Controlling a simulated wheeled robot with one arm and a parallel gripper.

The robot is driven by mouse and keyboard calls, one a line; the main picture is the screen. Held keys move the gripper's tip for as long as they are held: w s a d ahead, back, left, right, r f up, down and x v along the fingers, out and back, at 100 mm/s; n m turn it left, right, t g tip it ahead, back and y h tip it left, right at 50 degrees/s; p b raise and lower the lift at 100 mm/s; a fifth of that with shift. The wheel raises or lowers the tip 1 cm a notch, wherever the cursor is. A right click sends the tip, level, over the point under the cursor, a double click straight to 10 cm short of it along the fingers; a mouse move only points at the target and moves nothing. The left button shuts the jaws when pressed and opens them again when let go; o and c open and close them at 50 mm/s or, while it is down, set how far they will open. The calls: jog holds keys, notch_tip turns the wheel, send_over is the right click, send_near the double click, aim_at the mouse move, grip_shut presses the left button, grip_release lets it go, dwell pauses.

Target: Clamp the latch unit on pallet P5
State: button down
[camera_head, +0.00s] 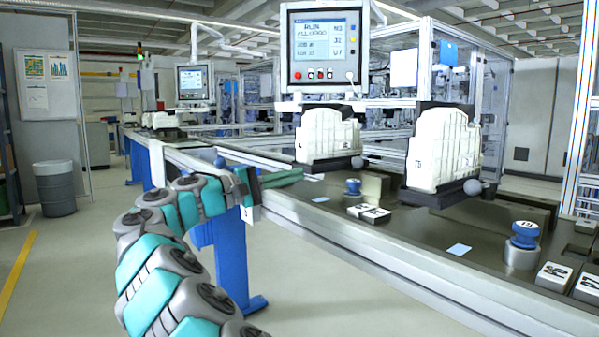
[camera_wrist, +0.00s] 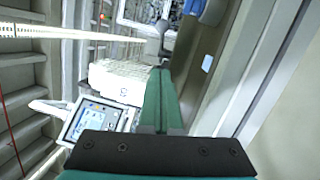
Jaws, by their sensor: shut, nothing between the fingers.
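My gripper (camera_head: 298,174) is at the left edge of the line, its green fingers pressed together and empty. The fingers also show in the wrist view (camera_wrist: 162,75). A white latch unit (camera_head: 328,132) stands on a dark pallet to the right of and beyond the fingertips, with a grey ball knob (camera_head: 357,162) at its base. A nearer white unit (camera_head: 443,150) stands on another dark pallet at the right, with a grey ball knob (camera_head: 472,187). A white unit (camera_wrist: 118,80) shows beside the fingers in the wrist view. The small labels are too blurred to tell which pallet is P5.
A blue knob (camera_head: 353,186) and numbered blocks (camera_head: 369,213) sit on the line between the units. A larger blue knob (camera_head: 525,230) stands at the right front. A display panel (camera_head: 325,48) hangs above the far unit. A grey barrel (camera_head: 55,188) stands on the floor at the left.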

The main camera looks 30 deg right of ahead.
aim_at(354, 165)
jog(key=d, duration=0.3)
jog(key=s+d+r, duration=0.1)
jog(key=d, duration=0.1)
jog(key=s+d, duration=0.1)
jog(key=d, duration=0.2)
jog(key=shift+s+d+r, duration=0.1)
jog(key=shift+d+r, duration=0.1)
jog(key=shift+d, duration=0.1)
jog(key=shift+s+d+r, duration=0.2)
jog(key=shift+s+d, duration=0.55)
jog(key=shift+s, duration=0.15)
jog(key=shift+t, duration=0.3)
jog(key=shift+s+d+n+t+b, duration=0.2)
jog(key=shift+s+n+t+b, duration=0.4)
jog(key=shift+t, duration=0.3)
jog(key=shift+s+d, duration=0.4)
jog(key=shift+s, duration=0.15)
